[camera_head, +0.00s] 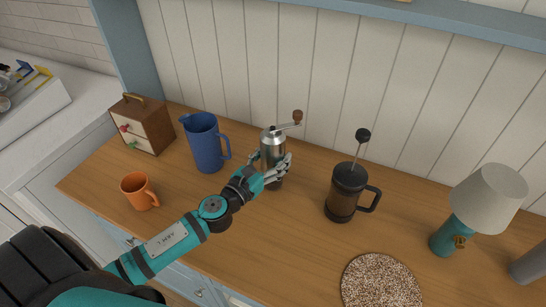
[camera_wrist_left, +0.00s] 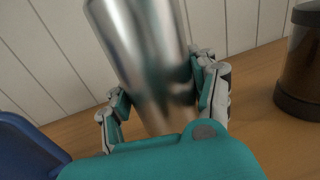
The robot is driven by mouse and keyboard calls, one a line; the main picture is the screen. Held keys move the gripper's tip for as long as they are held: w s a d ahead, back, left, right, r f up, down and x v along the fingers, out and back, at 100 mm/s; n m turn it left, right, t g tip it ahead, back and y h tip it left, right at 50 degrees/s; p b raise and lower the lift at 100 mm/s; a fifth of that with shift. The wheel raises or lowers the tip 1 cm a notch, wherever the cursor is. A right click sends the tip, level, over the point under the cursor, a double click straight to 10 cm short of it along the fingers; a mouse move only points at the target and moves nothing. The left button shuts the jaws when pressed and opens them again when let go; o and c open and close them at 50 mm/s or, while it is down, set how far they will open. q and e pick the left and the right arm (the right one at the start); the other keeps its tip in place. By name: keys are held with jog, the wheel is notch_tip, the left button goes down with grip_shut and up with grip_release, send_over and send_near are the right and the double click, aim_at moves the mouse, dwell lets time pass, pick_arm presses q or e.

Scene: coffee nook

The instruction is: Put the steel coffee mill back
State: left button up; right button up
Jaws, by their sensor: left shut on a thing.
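The steel coffee mill (camera_head: 271,144) has a crank arm with a brown wooden knob. It stands roughly upright at the back of the wooden counter, between the blue pitcher and the French press. My left gripper (camera_head: 276,172) is shut on the mill's body. In the left wrist view the steel body (camera_wrist_left: 148,60) rises between the fingers of the left gripper (camera_wrist_left: 163,108), which are on both its sides. The mill's base is partly hidden, so I cannot tell whether it touches the counter. My right gripper is not in view.
A blue pitcher (camera_head: 205,144) stands left of the mill. A French press (camera_head: 343,192) stands to its right. An orange mug (camera_head: 138,191), a small drawer box (camera_head: 147,133), a lamp (camera_head: 488,198) and a speckled round mat (camera_head: 380,285) are also on the counter (camera_head: 270,245). The counter's front middle is clear.

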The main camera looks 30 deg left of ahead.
pick_arm(q)
jog(key=o, duration=1)
jog(key=shift+f, duration=0.2)
jog(key=shift+c, duration=0.2)
jog(key=o, duration=0.5)
jog(key=shift+r, duration=0.1)
jog(key=shift+r, duration=0.1)
jog(key=s+a+b, duration=0.1)
jog(key=s+b, duration=0.3)
jog(key=s, duration=0.8)
jog(key=shift+a, duration=0.35)
jog(key=shift+r, duration=0.1)
